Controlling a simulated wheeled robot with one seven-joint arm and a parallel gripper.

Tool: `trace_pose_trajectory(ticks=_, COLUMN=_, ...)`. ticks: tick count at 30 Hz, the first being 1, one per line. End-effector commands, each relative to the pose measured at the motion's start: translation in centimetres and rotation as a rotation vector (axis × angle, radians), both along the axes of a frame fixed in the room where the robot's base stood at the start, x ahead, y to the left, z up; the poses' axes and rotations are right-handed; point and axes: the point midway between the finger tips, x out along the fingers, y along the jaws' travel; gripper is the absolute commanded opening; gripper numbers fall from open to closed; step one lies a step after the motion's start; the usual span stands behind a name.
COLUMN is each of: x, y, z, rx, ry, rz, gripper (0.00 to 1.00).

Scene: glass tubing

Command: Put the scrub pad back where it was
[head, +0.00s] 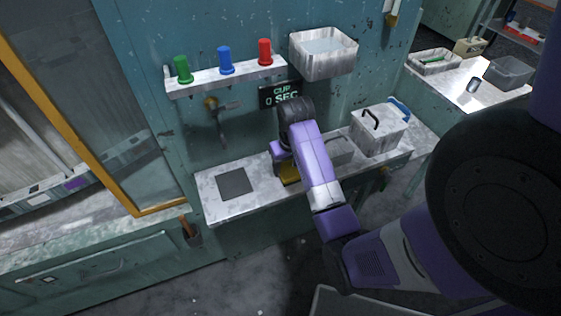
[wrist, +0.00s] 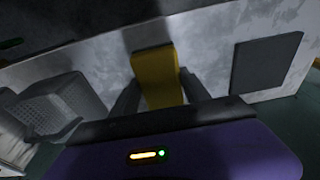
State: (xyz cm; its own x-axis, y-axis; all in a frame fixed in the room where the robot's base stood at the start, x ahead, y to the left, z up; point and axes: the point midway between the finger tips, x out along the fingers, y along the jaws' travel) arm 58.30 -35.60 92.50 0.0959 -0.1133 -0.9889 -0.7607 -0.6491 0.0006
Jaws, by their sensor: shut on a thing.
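The yellow scrub pad (wrist: 155,65) is between the two fingers of my gripper (wrist: 159,80) in the wrist view, and the gripper is shut on it. In the head view a yellow bit of the pad (head: 288,174) shows beside my wrist, low at the white counter; the arm hides the fingers and most of the pad. I cannot tell whether the pad touches the counter. A dark square mat (head: 236,184) lies flat to the left on the counter, apart from the pad; it also shows at the right of the wrist view (wrist: 266,63).
A grey basket (wrist: 62,101) stands on the other side of the pad from the mat. A white lidded box (head: 379,134) is at the counter's right end. Above are a tap (head: 217,105), a shelf (head: 225,78) with green, blue and red pegs, and a white basin (head: 323,60).

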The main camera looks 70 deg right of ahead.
Motion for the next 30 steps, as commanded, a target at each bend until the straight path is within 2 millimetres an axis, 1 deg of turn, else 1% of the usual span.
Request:
trace_pose_trajectory(ticks=3, x=-0.38, y=0.10, z=-0.21, rx=-0.002, ry=-0.001, rz=0.000, gripper=0.16)
trace_pose_trajectory(ticks=13, x=-0.37, y=0.11, z=-0.49, rx=-0.001, ry=-0.001, rz=0.000, gripper=0.16)
trace_pose_trajectory(ticks=14, x=-0.37, y=0.11, z=-0.53, rx=-0.001, ry=-0.001, rz=0.000, gripper=0.56)
trace_pose_trajectory(ticks=15, x=-0.37, y=0.09, z=-0.50, rx=-0.001, ry=-0.001, rz=0.000, gripper=0.64)
trace_pose_trajectory(ticks=17, x=-0.37, y=0.09, z=-0.50, rx=-0.001, ry=-0.001, rz=0.000, gripper=0.76)
trace_pose_trajectory(ticks=26, x=-0.35, y=0.08, z=-0.45, rx=-0.002, ry=-0.001, rz=0.000, gripper=0.76)
trace_pose_trajectory(ticks=30, x=-0.03, y=-0.13, z=0.34, rx=-0.004, ry=-0.003, rz=0.001, gripper=0.76)
